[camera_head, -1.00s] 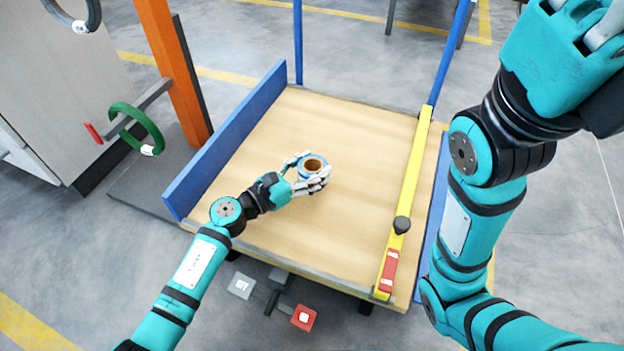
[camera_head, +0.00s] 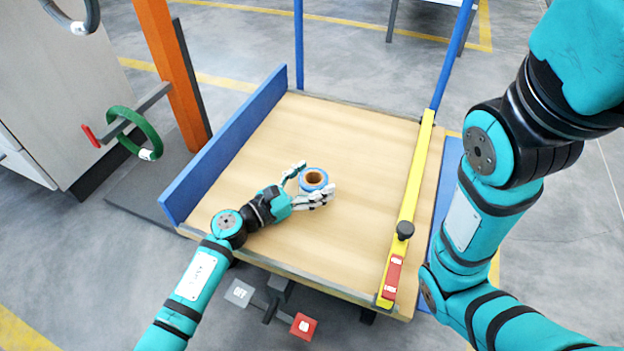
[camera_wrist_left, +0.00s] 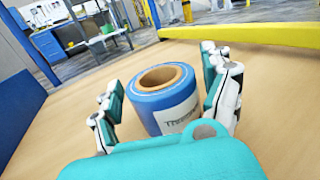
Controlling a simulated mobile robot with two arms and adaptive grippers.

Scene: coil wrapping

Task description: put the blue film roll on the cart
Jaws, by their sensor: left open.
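The blue film roll (camera_head: 314,181) stands upright on the wooden top of the cart (camera_head: 345,130), near its middle. In the left wrist view the roll (camera_wrist_left: 165,101) shows its brown core and a white label. My left gripper (camera_head: 313,180) is open, with its fingers on either side of the roll. In the left wrist view gaps show between the fingers (camera_wrist_left: 167,92) and the roll. My right arm is at the right of the head view, and its gripper is out of the picture.
A blue side board (camera_head: 228,147) borders the cart at left. A yellow bar (camera_head: 411,200) with a black knob and red block runs along its right side. An orange post (camera_head: 170,75) and a green coil (camera_head: 138,134) on a hook stand at left. Much of the cart top is clear.

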